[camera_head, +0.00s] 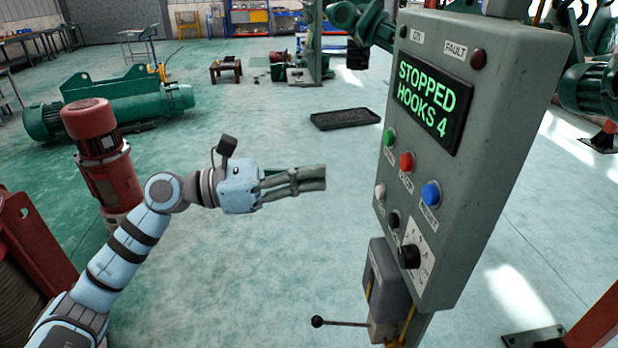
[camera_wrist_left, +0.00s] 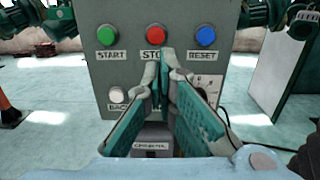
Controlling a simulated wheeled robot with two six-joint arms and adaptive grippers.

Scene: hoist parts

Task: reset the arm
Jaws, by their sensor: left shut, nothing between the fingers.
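My left gripper (camera_head: 322,180) is shut and empty, pointing right at the control panel from a short gap in the head view. In the left wrist view its closed fingers (camera_wrist_left: 167,62) stand in front of the panel face, with the tips just under the red stop button (camera_wrist_left: 155,35). My left arm (camera_head: 130,240) reaches in from the lower left. The grey control box (camera_head: 510,110) has a screen (camera_head: 428,98) reading "STOPPED HOOKS 4". It carries green, red and blue buttons, the blue reset button (camera_head: 431,193) being rightmost. My right gripper is not in view.
A lever with a black knob (camera_head: 318,321) sticks out left below the box. A red motor (camera_head: 105,160) stands behind my left arm. A green hoist (camera_head: 110,105) lies at the left. A black tray (camera_head: 346,119) lies on the floor. Open floor stretches between them.

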